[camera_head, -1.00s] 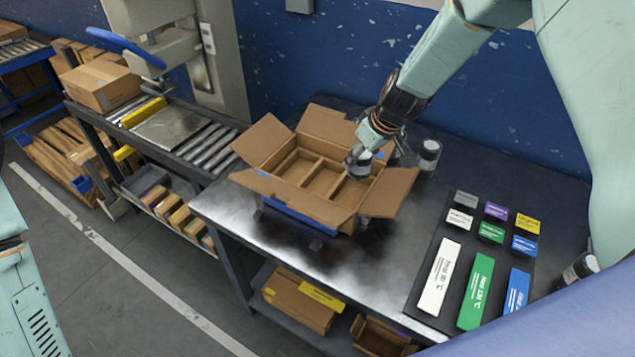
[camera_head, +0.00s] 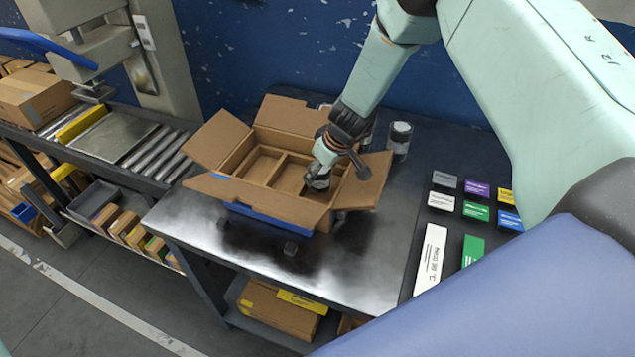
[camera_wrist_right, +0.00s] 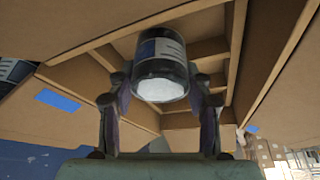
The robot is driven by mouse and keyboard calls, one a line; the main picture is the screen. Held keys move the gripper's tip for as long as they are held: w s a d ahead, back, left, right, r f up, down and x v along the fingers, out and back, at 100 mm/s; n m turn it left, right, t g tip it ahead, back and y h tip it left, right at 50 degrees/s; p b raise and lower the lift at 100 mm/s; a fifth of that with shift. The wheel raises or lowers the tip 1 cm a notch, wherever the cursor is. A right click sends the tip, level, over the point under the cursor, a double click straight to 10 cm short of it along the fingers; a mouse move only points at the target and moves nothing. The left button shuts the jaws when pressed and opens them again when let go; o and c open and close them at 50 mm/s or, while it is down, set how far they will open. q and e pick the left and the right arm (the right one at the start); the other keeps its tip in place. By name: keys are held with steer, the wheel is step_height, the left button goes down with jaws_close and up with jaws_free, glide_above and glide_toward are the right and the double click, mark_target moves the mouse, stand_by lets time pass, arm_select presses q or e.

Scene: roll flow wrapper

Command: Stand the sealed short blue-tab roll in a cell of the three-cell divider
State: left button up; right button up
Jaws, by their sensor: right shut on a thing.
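The sealed roll (camera_wrist_right: 160,70) is dark with a blue and white label and a pale end. My right gripper (camera_wrist_right: 161,92) is shut on it, one finger on each side. In the head view, my right gripper (camera_head: 320,172) is at the right part of the open box, with the roll low between the fingers and mostly hidden. The three-cell divider (camera_head: 278,166) is inside the cardboard box; its left and middle cells look empty. In the wrist view, the divider walls (camera_wrist_right: 208,48) lie beyond the roll. I cannot tell whether the roll touches the cell floor. My left gripper is not in view.
The box's flaps (camera_head: 218,139) are spread open. Another dark roll (camera_head: 400,138) stands behind the box at right. Coloured label cards (camera_head: 430,260) lie on the right of the table. A roller conveyor (camera_head: 150,150) is at left.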

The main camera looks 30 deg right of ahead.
mark_target(320, 180)
step_height(320, 180, down, 3)
steer(key=shift+s+a+r+b, duration=0.1)
steer(key=shift+r+b, duration=0.1)
steer(key=shift+b, duration=0.3)
steer(key=shift+s+f, duration=0.1)
steer(key=shift+f, duration=0.05)
steer(key=shift+d, duration=0.2)
steer(key=shift+w+a+f, duration=0.15)
steer(key=shift+w+f, duration=0.05)
steer(key=shift+f, duration=0.05)
steer(key=o, duration=0.9)
steer(key=shift+s, duration=0.1)
steer(key=o, duration=0.3)
steer(key=shift+s+r, duration=0.1)
steer(key=shift+r, duration=0.05)
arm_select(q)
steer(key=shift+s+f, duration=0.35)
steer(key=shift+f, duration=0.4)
arm_select(e)
steer(key=shift+o, duration=0.2)
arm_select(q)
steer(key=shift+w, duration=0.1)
